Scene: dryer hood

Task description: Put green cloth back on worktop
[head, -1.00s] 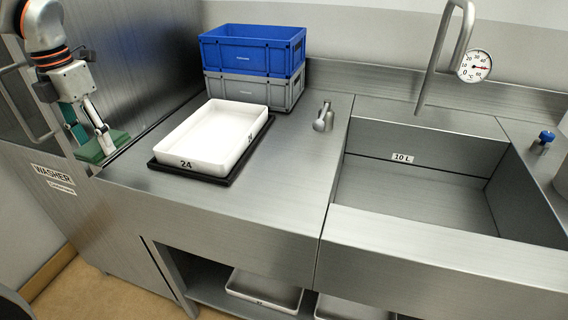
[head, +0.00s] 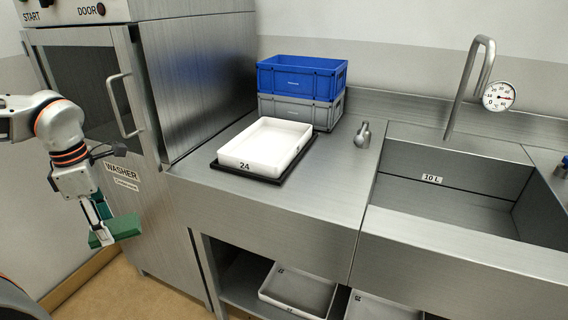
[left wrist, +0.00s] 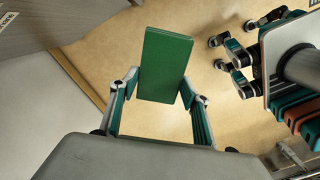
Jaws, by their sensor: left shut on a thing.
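The green cloth (head: 122,229) is a folded green block held by my left gripper (head: 103,237), at the lower left of the head view, in front of the washer. In the left wrist view the cloth (left wrist: 166,65) sits between the two fingertips of the gripper (left wrist: 160,88), with floor beyond it. The steel worktop (head: 205,195) is to the right of the gripper, apart from the cloth. My right gripper is not in view.
A white tray (head: 262,165) on a black mat stands on the worktop, with blue (head: 300,76) and grey (head: 298,112) crates behind. The washer (head: 125,185) with its door handle is beside the left arm. The worktop's front left is bare. A sink (head: 445,190) is at right.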

